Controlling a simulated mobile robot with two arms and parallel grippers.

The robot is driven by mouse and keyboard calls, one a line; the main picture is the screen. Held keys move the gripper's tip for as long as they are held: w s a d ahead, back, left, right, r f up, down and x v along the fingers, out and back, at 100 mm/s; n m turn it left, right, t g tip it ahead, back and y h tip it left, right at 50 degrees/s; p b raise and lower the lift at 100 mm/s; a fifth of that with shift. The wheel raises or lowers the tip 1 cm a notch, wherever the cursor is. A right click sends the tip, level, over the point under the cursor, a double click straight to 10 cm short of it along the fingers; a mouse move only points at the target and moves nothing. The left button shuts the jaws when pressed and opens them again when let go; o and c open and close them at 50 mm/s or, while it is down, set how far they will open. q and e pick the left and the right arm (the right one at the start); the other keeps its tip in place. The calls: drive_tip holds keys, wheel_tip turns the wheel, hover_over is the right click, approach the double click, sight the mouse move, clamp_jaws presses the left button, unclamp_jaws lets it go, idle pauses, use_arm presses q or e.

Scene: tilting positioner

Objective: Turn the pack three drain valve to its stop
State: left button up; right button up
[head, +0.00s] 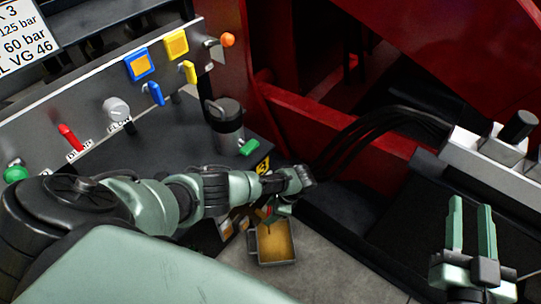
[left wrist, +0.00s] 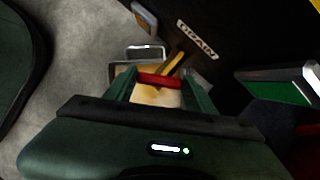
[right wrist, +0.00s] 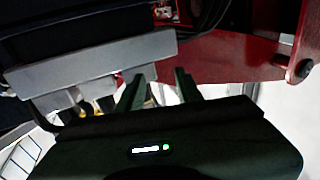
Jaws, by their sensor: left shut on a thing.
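The drain valve's red handle (left wrist: 160,80) lies crosswise between the fingers of my left gripper (left wrist: 163,86) in the left wrist view. The fingers are shut on it. A brass-coloured valve part (left wrist: 173,63) runs up from the handle toward a dark panel with a white DRAIN label (left wrist: 197,39). In the head view my left gripper (head: 273,212) is low beside the dark cabinet, and my wrist hides most of the valve. My right gripper (head: 471,228) is open and empty at the right; it also shows in the right wrist view (right wrist: 158,82).
A metal tray (head: 277,263) with a brownish-yellow inside sits on the floor below the valve. A grey control panel (head: 95,110) with coloured knobs and levers stands at the left. Red framework (head: 380,165) and black hoses (head: 350,138) are at the right. Some floor is clear at the front.

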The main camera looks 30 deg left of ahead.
sight(269, 212)
use_arm(q)
drive_tip(key=n, duration=0.2)
drive_tip(key=shift+n+g+h, duration=0.4)
drive_tip(key=shift+w+n+g+h+b, duration=0.1)
drive_tip(key=shift+n+g+h+b, duration=0.45)
drive_tip(key=shift+n, duration=1.55)
use_arm(e)
drive_tip(key=shift+s+a+r+t+y, duration=0.1)
drive_tip(key=shift+s+r+t+y, duration=0.1)
drive_tip(key=shift+r+t, duration=0.7)
drive_tip(key=shift+s+a+r+t+y, duration=0.15)
drive_tip(key=shift+r+t, duration=0.35)
drive_tip(key=shift+r, duration=0.9)
use_arm(q)
drive_tip(key=o, duration=1.4)
drive_tip(key=shift+a, duration=0.1)
use_arm(e)
drive_tip(key=shift+d, duration=0.1)
use_arm(q)
drive_tip(key=shift+w+r, duration=0.1)
